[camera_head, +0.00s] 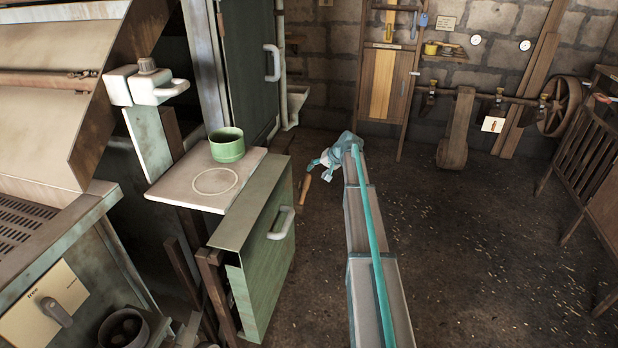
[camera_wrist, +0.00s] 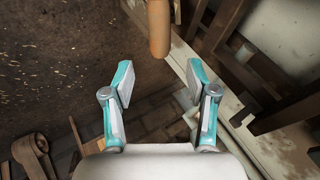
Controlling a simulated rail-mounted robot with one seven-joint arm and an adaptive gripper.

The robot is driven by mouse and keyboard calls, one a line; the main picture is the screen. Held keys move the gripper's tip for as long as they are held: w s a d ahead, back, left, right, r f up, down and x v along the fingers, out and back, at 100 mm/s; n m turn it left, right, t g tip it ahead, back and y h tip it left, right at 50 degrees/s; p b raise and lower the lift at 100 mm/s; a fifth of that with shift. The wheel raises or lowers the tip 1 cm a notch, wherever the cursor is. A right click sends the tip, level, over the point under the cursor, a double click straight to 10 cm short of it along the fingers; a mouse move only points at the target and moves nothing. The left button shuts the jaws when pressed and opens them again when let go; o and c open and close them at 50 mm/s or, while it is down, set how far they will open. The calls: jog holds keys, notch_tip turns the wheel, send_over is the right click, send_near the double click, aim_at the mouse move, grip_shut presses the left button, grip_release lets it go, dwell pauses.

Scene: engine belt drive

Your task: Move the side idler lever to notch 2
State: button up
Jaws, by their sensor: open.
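A wooden handle (camera_head: 305,188), which may be the grip of the side idler lever, hangs just beyond my gripper (camera_head: 317,167) in the head view. In the wrist view the rounded wooden grip (camera_wrist: 159,27) enters from the top edge, and its end lies ahead of my gripper (camera_wrist: 160,78), roughly centred between the fingers. The fingers are apart and empty, and do not appear to touch the grip. I cannot make out the lever's pivot or any numbered notches.
A green cabinet (camera_head: 262,262) with a white handle stands left of my arm. A green cup (camera_head: 227,145) sits on the shelf (camera_head: 176,186) above it. A belt shaft with a wheel (camera_head: 560,106) runs along the back wall. The floor (camera_head: 480,240) to the right is clear.

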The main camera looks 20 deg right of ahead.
aim_at(309, 178)
jog(key=p+x, duration=0.1)
jog(key=x, duration=0.8)
jog(key=shift+w+f, duration=0.2)
jog(key=shift+f, duration=0.05)
grip_shut()
